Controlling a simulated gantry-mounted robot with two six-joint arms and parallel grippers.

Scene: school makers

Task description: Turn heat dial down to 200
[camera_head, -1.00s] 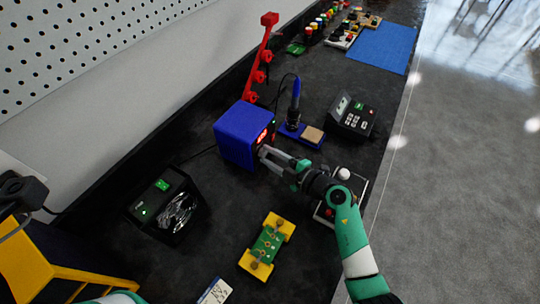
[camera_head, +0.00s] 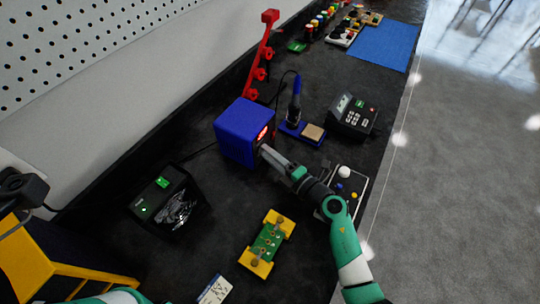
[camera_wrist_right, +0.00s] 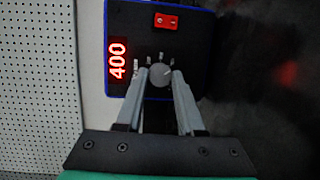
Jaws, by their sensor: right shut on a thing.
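The blue soldering station (camera_head: 240,133) stands near the middle of the bench, its front with a lit red display facing right in the head view. In the right wrist view, the display (camera_wrist_right: 118,60) reads 400, turned sideways. The round grey heat dial (camera_wrist_right: 160,75) sits beside it, with small tick labels around it. My right gripper (camera_head: 265,150) is at the station's front; in the right wrist view its fingers (camera_wrist_right: 160,79) are shut on the dial, one on each side. My left gripper is out of view; only part of my left arm shows at the bottom left.
A soldering iron in its holder (camera_head: 294,112) stands just beyond the station. A keypad device (camera_head: 352,116) and a control box (camera_head: 354,187) lie to the right. A green board in yellow clamps (camera_head: 267,243) lies nearer. A black box (camera_head: 168,203) stands left.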

